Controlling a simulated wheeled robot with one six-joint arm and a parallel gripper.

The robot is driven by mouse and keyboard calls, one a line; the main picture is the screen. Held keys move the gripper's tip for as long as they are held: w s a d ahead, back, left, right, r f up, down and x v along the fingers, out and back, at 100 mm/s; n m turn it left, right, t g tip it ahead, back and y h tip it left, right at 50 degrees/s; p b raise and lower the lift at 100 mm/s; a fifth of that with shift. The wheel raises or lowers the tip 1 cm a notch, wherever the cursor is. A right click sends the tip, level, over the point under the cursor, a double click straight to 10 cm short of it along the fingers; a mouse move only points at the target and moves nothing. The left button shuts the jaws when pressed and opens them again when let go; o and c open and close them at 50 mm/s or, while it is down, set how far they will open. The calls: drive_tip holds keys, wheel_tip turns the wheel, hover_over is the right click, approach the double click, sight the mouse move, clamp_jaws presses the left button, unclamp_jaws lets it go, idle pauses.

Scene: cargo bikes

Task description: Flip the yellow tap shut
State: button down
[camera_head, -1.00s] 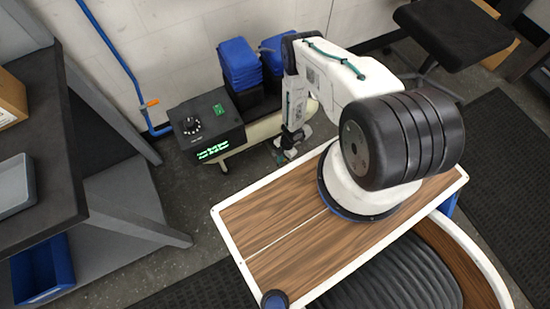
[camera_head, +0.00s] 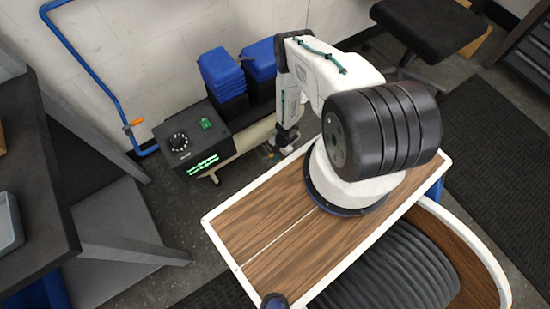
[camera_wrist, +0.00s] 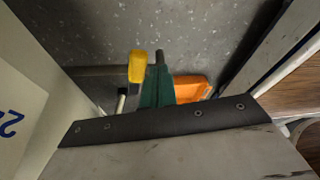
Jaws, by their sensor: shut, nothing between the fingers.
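The yellow tap (camera_wrist: 137,66) shows in the wrist view as a small upright lever at the end of a dark pipe, above a grey floor. My gripper (camera_wrist: 160,62) has teal, dark-tipped fingers and is shut and empty. Its tip appears just right of the tap; I cannot tell whether they touch. In the head view my gripper (camera_head: 272,152) hangs low beside the cream tank (camera_head: 250,138), past the far edge of the wooden deck. The tap cannot be made out clearly there.
An orange part (camera_wrist: 192,90) lies right of the fingers in the wrist view. A black control box (camera_head: 190,140) and blue-lidded bins (camera_head: 222,70) stand by the tank. A blue wall pipe (camera_head: 88,75) carries an orange handle (camera_head: 134,123). A dark bench (camera_head: 40,170) stands left.

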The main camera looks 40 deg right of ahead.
drive_tip(key=shift+a, duration=0.2)
drive_tip(key=shift+w+a, duration=0.3)
drive_tip(key=shift+a, duration=0.45)
wheel_tip(320, 180, up, 9)
drive_tip(key=shift+s+r, duration=0.2)
drive_tip(key=shift+s, duration=0.2)
idle(0.3)
idle(0.4)
